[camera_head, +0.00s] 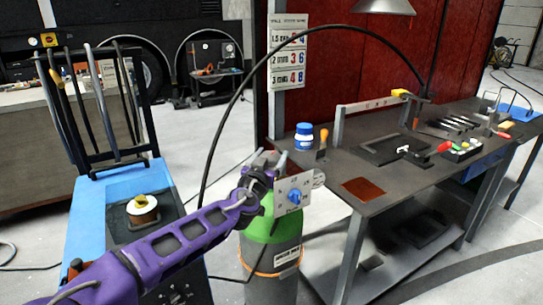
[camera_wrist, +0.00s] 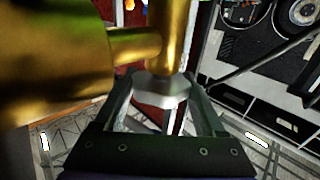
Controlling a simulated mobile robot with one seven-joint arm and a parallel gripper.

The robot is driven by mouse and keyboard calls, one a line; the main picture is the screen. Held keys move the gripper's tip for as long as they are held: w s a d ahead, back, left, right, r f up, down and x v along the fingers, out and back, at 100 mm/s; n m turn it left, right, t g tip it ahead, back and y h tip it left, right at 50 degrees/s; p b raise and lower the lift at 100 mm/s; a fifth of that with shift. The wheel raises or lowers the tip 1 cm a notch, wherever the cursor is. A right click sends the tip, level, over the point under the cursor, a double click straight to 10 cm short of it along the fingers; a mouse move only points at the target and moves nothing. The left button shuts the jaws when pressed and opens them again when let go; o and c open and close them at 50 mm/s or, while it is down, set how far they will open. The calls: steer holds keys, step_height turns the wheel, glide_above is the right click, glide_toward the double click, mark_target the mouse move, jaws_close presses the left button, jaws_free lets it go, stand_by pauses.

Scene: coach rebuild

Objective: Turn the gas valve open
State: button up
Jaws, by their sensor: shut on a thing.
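The gas cylinder (camera_head: 270,262) stands upright beside the workbench, with a green top, a grey body and an orange band. A grey plate with a blue knob (camera_head: 294,197) shows at its top, in front of my gripper. My gripper (camera_head: 264,172) is at the cylinder's top, at the end of my purple arm. In the wrist view, my gripper (camera_wrist: 160,98) is shut on a silver faceted fitting (camera_wrist: 158,86) under an upright brass stem (camera_wrist: 175,40). A large brass body (camera_wrist: 55,60) fills the left. The head view hides the grip behind the plate and wrist.
The workbench (camera_head: 350,160) on the right carries tools and a blue-and-white jar (camera_head: 304,136). A black hose (camera_head: 232,92) arches above my gripper to the bench. A blue cart (camera_head: 95,215) with a wire spool (camera_head: 143,210) stands left.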

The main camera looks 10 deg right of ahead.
steer(key=shift+n+t+y+p, duration=0.3)
steer(key=shift+n+t+y, duration=0.4)
steer(key=shift+n+y, duration=0.65)
steer(key=shift+y, duration=0.55)
steer(key=o, duration=1.3)
steer(key=shift+s+a, duration=0.1)
